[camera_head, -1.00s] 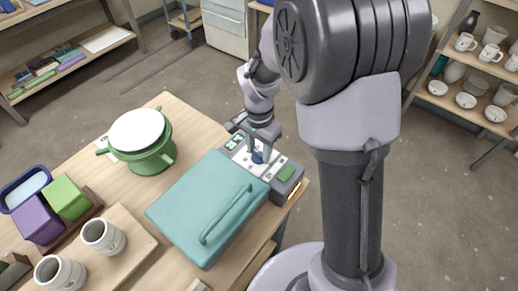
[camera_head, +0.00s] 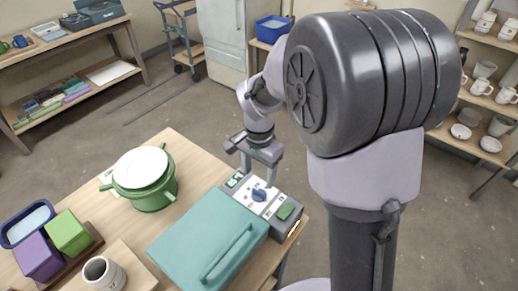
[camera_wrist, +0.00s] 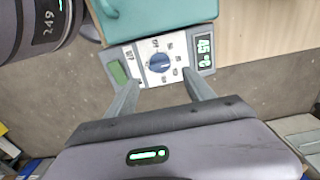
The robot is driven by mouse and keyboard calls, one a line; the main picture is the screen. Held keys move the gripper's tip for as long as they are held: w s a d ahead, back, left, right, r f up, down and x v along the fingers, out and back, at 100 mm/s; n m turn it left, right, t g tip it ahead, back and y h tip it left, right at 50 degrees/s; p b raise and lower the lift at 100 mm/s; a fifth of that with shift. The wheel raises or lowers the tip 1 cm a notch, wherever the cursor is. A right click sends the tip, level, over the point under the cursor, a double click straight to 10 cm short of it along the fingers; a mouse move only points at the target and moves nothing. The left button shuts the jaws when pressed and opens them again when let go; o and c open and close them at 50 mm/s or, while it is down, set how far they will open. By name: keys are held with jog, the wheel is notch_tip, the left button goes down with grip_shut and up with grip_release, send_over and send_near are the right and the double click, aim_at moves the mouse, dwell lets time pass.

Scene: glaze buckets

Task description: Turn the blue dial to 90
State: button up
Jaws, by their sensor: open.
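The blue dial (camera_head: 259,194) sits on the white face of a grey control panel (camera_head: 283,212) beside a teal lid (camera_head: 205,236). In the wrist view the blue dial (camera_wrist: 159,62) is round, with a bar across it and small marks around it. A dark display (camera_wrist: 204,50) at the panel's right end shows green digits that look like 45, seen turned. My gripper (camera_head: 259,172) is open and empty, above and behind the panel. In the wrist view my gripper (camera_wrist: 160,85) has its fingers apart, on either side below the dial and not touching it.
A green pot (camera_head: 146,184) with a white top stands left of the teal lid. Purple (camera_head: 39,256) and green (camera_head: 68,230) containers and a mug (camera_head: 103,273) are at the table's left. Shelves of pottery (camera_head: 483,85) stand at the right. The floor behind the table is open.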

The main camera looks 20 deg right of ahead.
notch_tip(320, 180, up, 10)
jog(key=p, duration=0.3)
jog(key=s+a+r+n+t+y+b, duration=0.1)
jog(key=s+r+n+t+b, duration=0.1)
jog(key=s, duration=0.7)
jog(key=s+a+r+n+t+y+b, duration=0.1)
jog(key=s+a+r+n+t+b, duration=0.1)
jog(key=s, duration=0.8)
jog(key=shift+a+r+n+t, duration=0.25)
jog(key=shift+r+n+t, duration=0.35)
jog(key=shift+n+t, duration=0.45)
jog(key=shift+w, duration=0.1)
